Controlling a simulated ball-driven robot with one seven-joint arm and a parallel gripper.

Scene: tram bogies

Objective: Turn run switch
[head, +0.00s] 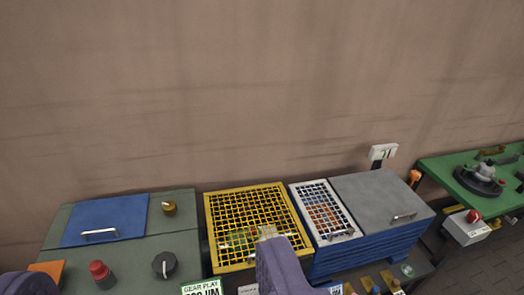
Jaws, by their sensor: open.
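A black rotary knob (164,264) with a pale pointer mark sits on the top of a green cabinet (150,247) at the lower left. It looks like the run switch, but I can read no label on it. My gripper (146,272) shows as two purple fingers at the bottom edge, one at the left corner and one near the middle. It is open, with the knob and a red-capped button (99,271) in the picture between the fingers. Nothing is held. The lower parts of the fingers are cut off by the frame.
A blue lid (106,219) with a handle and a brass knob (169,208) are on the cabinet. A yellow mesh guard (208,232), white mesh panel (297,203) and grey lid (375,195) stand to the right. A green bench (440,168) is far right. A brown wall (260,90) is behind.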

